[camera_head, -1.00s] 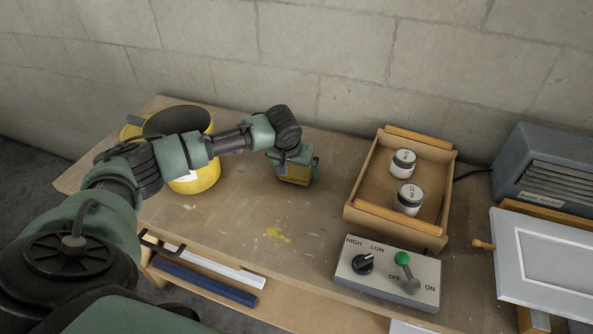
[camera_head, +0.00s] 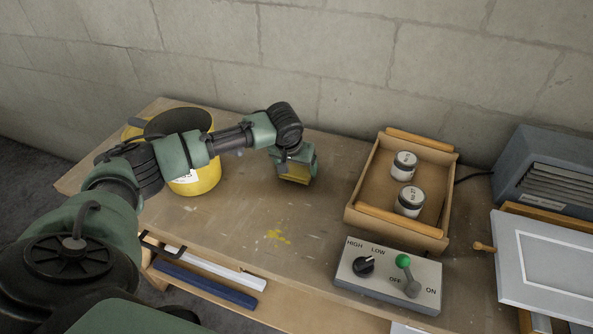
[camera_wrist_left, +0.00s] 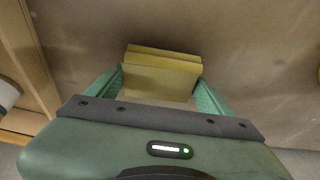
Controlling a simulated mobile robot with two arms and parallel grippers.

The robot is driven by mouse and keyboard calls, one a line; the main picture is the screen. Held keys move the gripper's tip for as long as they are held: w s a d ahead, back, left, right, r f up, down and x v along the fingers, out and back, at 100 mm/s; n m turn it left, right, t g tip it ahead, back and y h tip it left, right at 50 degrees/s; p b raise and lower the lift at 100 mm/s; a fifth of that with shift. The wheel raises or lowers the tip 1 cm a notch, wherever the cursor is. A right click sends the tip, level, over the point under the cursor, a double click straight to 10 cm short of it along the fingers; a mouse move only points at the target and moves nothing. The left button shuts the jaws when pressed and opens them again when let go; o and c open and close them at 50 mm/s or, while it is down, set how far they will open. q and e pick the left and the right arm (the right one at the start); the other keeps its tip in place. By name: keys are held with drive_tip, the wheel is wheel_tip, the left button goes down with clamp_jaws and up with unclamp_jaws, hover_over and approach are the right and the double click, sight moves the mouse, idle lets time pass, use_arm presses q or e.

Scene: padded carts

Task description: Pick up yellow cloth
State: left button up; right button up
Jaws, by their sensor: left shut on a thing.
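The yellow cloth (camera_head: 292,179) looks like a folded block on the wooden workbench, partly hidden by my left gripper (camera_head: 295,170) above it. In the left wrist view the cloth (camera_wrist_left: 160,75) sits between the green fingers of the left gripper (camera_wrist_left: 158,84), which are shut on it at both sides. I cannot tell whether the cloth is clear of the bench. My right gripper is not in view.
A yellow pot (camera_head: 203,180) stands behind my left arm. A wooden tray (camera_head: 384,172) with two white jars (camera_head: 404,165) is right of the gripper. A switch box (camera_head: 372,290) sits at the front, and a grey heater-like unit (camera_head: 550,165) at the far right. The bench middle is clear.

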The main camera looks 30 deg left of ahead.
sight(297, 168)
use_arm(q)
wheel_tip(297, 168, up, 19)
drive_tip(key=b, duration=0.1)
drive_tip(key=shift+f, duration=0.2)
